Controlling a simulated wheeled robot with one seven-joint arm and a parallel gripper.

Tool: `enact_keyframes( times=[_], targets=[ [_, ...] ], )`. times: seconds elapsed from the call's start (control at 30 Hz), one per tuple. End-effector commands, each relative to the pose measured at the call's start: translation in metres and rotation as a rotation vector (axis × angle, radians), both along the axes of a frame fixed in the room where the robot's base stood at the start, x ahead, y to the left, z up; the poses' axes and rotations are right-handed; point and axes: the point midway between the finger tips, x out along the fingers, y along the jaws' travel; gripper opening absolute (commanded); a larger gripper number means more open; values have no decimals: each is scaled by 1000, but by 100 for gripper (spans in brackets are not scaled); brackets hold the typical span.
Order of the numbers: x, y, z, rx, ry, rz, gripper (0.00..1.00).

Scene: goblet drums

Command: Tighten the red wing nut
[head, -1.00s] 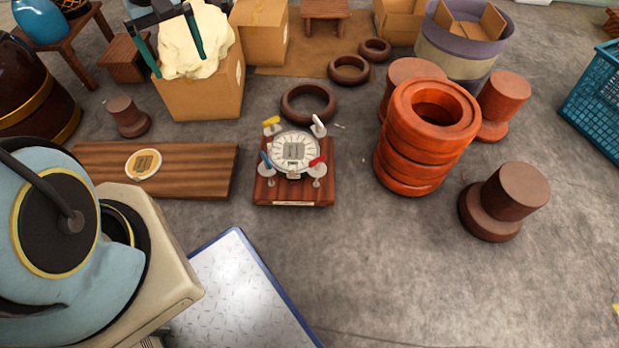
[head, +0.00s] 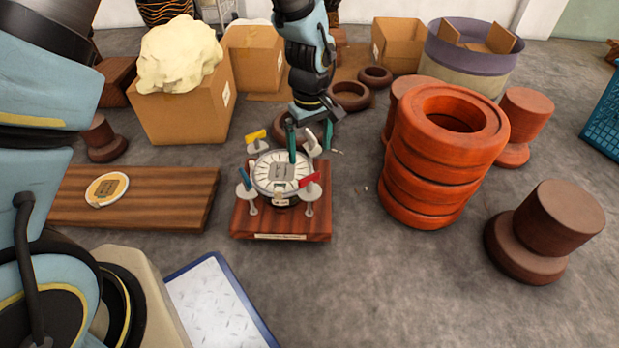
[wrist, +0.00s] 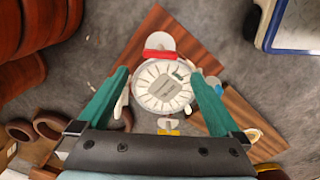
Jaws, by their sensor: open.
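The red wing nut (head: 309,184) is at the front right corner of a wooden base (head: 280,228), on a pale post beside a round drum head (head: 281,174). In the wrist view, the red wing nut (wrist: 160,54) lies crosswise just beyond the fingertips, near the middle. My gripper (head: 309,154) is open and empty, pointing down over the back of the drum head. Its green fingers (wrist: 160,76) stand apart on either side of the drum head in the wrist view. I see no contact with the red nut.
A yellow wing nut (head: 255,136), a white one (head: 311,136) and a blue one (head: 244,179) stand at the other corners. A wooden board (head: 150,207) lies left, stacked orange rings (head: 437,170) stand right.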

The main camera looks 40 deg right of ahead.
Motion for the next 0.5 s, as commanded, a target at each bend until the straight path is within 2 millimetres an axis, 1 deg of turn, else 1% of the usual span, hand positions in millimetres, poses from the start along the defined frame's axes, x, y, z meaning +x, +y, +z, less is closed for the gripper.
enact_keyframes(
  times=[0.03, 0.2, 0.4, 0.5],
  targets=[
    [0, 1, -13, 1, 1, 0, 100],
    [0, 1, -47, 1, 1, -1, 100],
    [1, 0, -76, 0, 0, -1, 100],
    [1, 0, -85, 0, 0, 0, 100]
  ],
)
